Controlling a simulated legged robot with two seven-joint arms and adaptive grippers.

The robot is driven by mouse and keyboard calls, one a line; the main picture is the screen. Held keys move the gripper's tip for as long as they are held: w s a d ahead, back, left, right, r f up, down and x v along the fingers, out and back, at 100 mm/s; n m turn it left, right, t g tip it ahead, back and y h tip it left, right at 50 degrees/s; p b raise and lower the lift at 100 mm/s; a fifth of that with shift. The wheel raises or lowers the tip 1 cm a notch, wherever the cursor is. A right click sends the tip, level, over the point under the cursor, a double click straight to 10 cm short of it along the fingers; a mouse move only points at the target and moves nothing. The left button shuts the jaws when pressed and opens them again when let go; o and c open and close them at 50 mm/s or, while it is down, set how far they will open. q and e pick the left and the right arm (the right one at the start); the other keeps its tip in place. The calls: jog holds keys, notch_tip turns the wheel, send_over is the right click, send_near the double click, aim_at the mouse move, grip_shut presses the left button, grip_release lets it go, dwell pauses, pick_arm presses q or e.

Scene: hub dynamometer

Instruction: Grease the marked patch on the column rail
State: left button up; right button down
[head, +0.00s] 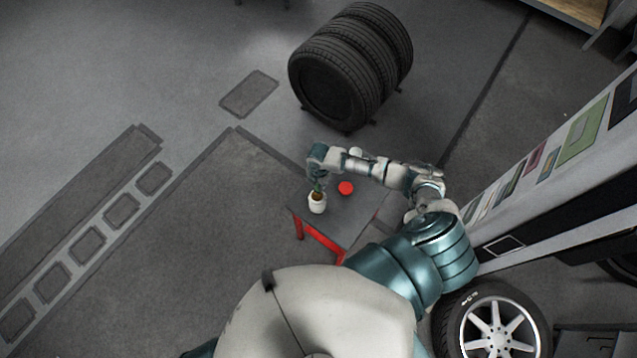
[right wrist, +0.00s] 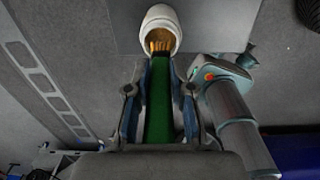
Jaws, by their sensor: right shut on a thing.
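My right gripper (head: 318,178) is over the small grey table (head: 347,213) in the head view. In the right wrist view my right gripper (right wrist: 160,95) is shut on the green handle (right wrist: 159,115) of a brush. The brush's tan bristles (right wrist: 160,42) are at the mouth of a white pot (right wrist: 161,17), seemingly within its rim. The white pot (head: 317,206) stands upright near the table's left edge. A small outlined rectangle (head: 503,246) shows on the long upright structure at right; I cannot tell whether it is the marked patch. My left gripper is out of view.
A stack of tyres (head: 350,65) stands behind the table. A wheel with a silver rim (head: 492,327) is at lower right. Coloured panels (head: 585,130) line the structure at right. The floor at left is open.

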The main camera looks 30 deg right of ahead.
notch_tip(320, 180, up, 3)
jog(key=shift+f+p, duration=0.1)
jog(key=shift+p, duration=0.8)
jog(key=shift+r, duration=0.95)
